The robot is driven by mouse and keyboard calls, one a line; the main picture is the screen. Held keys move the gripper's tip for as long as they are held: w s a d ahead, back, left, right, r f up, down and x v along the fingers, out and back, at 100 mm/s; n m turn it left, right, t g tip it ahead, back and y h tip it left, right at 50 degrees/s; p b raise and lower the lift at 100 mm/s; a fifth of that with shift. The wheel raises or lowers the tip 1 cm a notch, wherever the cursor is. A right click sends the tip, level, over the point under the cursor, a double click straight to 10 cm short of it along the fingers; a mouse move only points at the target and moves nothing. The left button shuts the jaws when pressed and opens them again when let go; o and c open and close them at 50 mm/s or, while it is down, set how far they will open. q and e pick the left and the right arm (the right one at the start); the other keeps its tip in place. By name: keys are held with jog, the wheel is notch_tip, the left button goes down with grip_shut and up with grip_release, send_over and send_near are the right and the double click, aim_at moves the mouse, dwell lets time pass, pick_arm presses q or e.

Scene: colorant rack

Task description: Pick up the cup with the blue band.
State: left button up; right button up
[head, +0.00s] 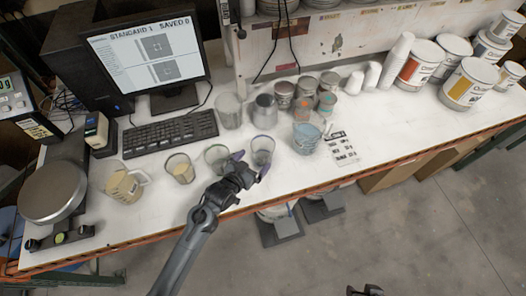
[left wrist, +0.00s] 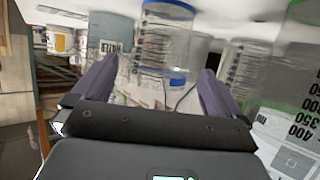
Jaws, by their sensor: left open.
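The clear cup with the blue band (left wrist: 166,45) stands on the bench and shows between my left fingers in the left wrist view. In the head view this cup (head: 263,149) is just beyond my left gripper (head: 250,165). The left gripper, also in the left wrist view (left wrist: 159,72), is open with its purple fingers spread to either side of the cup. I cannot tell whether they touch it. A cup with a green band (head: 217,156) stands just left of the gripper. A dark part at the bottom edge appears to be my right gripper (head: 366,290), mostly cut off.
A cup with tan contents (head: 180,168) and a beige-filled pitcher (head: 124,185) stand further left. Behind are a clear container (head: 229,110), a grey can (head: 265,112) and several small tins. A light-blue container (head: 305,137) stands to the right. The bench's front right is clear.

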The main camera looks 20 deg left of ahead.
aim_at(257, 157)
pick_arm(q)
jog(key=shift+x, duration=2.65)
jog(key=shift+w+a+r, duration=0.1)
jog(key=shift+a+r, duration=0.05)
jog(key=c, duration=0.7)
